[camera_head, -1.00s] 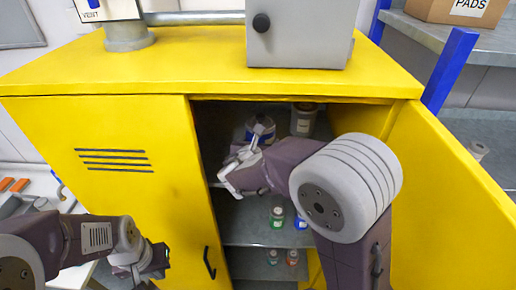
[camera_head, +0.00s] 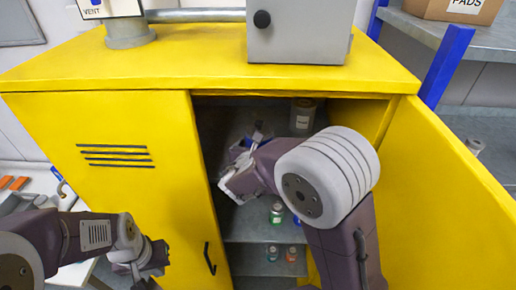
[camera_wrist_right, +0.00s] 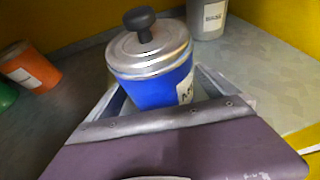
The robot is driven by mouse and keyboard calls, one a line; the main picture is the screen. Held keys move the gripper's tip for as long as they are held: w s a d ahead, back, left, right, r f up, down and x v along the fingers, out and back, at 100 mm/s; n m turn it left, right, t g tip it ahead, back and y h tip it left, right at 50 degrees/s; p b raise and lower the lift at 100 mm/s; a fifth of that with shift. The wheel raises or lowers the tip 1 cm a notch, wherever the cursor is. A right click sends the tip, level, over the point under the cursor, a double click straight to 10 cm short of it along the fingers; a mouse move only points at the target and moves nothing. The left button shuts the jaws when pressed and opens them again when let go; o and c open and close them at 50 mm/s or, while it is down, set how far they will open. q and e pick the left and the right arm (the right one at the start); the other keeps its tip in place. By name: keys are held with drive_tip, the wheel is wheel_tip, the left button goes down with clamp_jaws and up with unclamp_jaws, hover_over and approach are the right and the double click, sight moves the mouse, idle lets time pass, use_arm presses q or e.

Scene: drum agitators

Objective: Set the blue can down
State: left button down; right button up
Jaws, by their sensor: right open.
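The blue can (camera_wrist_right: 160,88) has a silver lid with a black knob and a white label. In the right wrist view it sits between the fingers of my right gripper (camera_wrist_right: 160,100), which is open around it. Its base is hidden behind the gripper, so I cannot tell if it touches the shelf. In the head view my right gripper (camera_head: 236,180) reaches into the yellow cabinet, and the can is mostly hidden there. My left gripper (camera_head: 146,262) is low in front of the closed left door; its fingers are too unclear to judge.
On the grey shelf (camera_wrist_right: 80,45) stand a grey labelled can (camera_wrist_right: 208,18) behind and an orange container (camera_wrist_right: 30,66) to the left. Small green-lidded (camera_head: 277,212) and other jars are lower down. The open yellow door (camera_head: 450,190) bounds the right side.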

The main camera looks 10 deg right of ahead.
drive_tip(key=b+v, duration=0.3)
drive_tip(key=v, duration=0.9)
drive_tip(key=shift+r+b, duration=0.25)
drive_tip(key=shift+b, duration=0.05)
drive_tip(key=shift+w, duration=0.1)
